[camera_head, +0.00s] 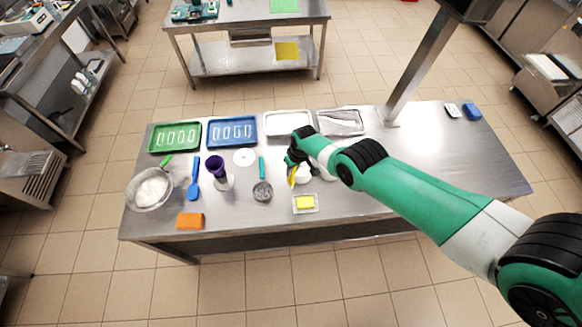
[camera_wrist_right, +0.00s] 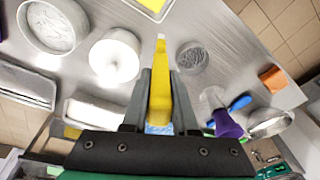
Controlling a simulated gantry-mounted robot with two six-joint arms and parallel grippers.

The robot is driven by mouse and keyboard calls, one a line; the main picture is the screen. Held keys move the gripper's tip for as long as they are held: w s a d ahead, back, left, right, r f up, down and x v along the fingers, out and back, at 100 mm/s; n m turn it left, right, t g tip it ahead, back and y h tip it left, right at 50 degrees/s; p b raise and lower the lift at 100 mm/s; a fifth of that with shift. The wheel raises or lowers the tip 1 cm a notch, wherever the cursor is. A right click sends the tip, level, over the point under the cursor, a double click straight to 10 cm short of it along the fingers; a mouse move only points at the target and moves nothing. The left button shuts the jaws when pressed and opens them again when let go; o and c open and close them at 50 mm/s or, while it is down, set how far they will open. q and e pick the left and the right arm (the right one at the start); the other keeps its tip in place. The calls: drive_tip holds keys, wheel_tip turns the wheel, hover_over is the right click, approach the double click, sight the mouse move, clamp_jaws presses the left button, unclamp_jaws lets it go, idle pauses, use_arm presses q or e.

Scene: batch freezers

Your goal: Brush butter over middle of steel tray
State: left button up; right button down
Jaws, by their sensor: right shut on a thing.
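My right gripper (camera_head: 294,160) is shut on a yellow tool, seemingly the brush, which points down over the table's middle. In the right wrist view, the yellow brush (camera_wrist_right: 160,90) stands between the fingers (camera_wrist_right: 160,75); its bristles are not clear. A yellow butter block (camera_head: 305,202) lies in a small pale dish, in front of and right of the gripper; it shows at the top edge of the wrist view (camera_wrist_right: 152,4). A bare-looking steel tray (camera_head: 289,123) lies behind the gripper. Another steel tray (camera_head: 341,121) beside it holds something greyish. My left gripper is out of view.
A white round container (camera_wrist_right: 113,57) is close to the gripper. Green (camera_head: 175,136) and blue (camera_head: 232,131) trays lie behind. The table's right side is mostly clear.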

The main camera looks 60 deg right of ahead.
drive_tip(key=shift+s+f+m+t, duration=0.2)
drive_tip(key=shift+f+m, duration=0.3)
drive_tip(key=shift+f, duration=0.05)
drive_tip(key=shift+s+f+m+t, duration=0.2)
drive_tip(key=shift+f+m, duration=0.3)
drive_tip(key=shift+f, duration=0.05)
drive_tip(key=shift+d+f, duration=0.1)
drive_tip(key=shift+s+f+m, duration=0.15)
drive_tip(key=shift+f+m, duration=0.15)
drive_tip(key=shift+f, duration=0.05)
drive_tip(key=s+a+r+m+t+h, duration=0.1)
drive_tip(key=s+a+m+t+h, duration=0.1)
drive_tip(key=s+m, duration=0.35)
drive_tip(key=s+a+r+m+t+h, duration=0.2)
drive_tip(key=s+a+m, duration=0.15)
drive_tip(key=s, duration=0.35)
wheel_tip(320, 180, down, 6)
drive_tip(key=d+b, duration=0.1)
drive_tip(key=shift+b, duration=0.3)
drive_tip(key=shift+w+f, duration=0.1)
